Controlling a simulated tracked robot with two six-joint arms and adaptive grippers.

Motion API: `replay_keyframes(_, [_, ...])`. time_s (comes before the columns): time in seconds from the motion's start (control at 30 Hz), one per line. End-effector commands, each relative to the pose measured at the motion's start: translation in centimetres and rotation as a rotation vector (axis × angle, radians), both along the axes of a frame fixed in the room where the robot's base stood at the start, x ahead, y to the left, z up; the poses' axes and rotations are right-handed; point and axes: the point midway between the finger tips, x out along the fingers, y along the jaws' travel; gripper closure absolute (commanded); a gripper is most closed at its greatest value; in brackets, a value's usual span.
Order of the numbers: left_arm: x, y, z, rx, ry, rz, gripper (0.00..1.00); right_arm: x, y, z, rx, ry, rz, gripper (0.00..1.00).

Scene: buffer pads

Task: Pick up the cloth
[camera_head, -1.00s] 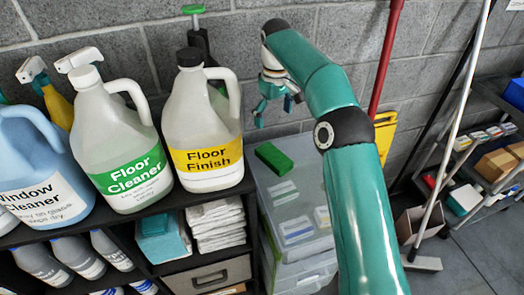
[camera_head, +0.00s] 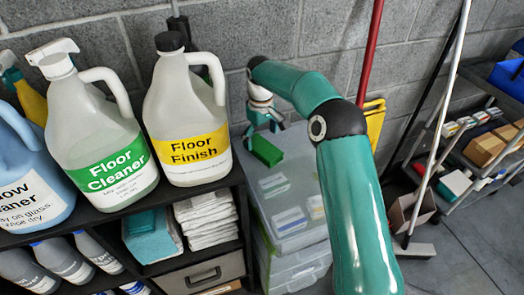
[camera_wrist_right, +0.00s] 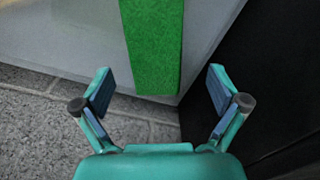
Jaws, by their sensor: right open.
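A teal folded cloth (camera_head: 150,236) lies in the shelf compartment under the bottles, beside a stack of white folded cloths (camera_head: 207,222). A green block or pad (camera_head: 266,150) lies on the lid of a clear plastic bin, and it fills the upper middle of the right wrist view (camera_wrist_right: 153,45). My right gripper (camera_head: 265,125) is just above and behind the green pad. In the right wrist view the gripper (camera_wrist_right: 159,88) is open and empty, with the pad's near end between and beyond its fingertips. My left gripper is not in view.
The clear bin (camera_head: 295,190) stands right of the dark shelf (camera_head: 242,205). Large jugs, including Floor Finish (camera_head: 187,115) and Floor Cleaner (camera_head: 100,140), stand on the shelf. A grey block wall (camera_head: 320,40) is close behind. A red pole (camera_head: 370,50) leans behind my arm.

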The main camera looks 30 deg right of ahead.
Motion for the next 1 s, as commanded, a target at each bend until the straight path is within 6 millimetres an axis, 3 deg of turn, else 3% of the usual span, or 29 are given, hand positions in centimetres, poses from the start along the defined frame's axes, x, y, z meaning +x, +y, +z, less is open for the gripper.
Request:
replay_keyframes(0.23, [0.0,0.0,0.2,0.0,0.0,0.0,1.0,-0.2,-0.4,-3.4,0.001,0.003,0.001,0.03])
replay_keyframes(0.53, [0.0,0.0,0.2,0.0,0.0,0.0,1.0,-0.1,-0.4,-3.9,0.001,0.001,0.0,0.03])
replay_keyframes(0.9, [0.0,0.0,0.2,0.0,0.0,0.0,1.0,-0.2,-0.4,-3.9,0.001,0.001,0.0,0.65])
replay_keyframes(1.0, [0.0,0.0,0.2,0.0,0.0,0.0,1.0,-0.1,-0.5,-3.9,0.001,0.001,-0.001,0.73])
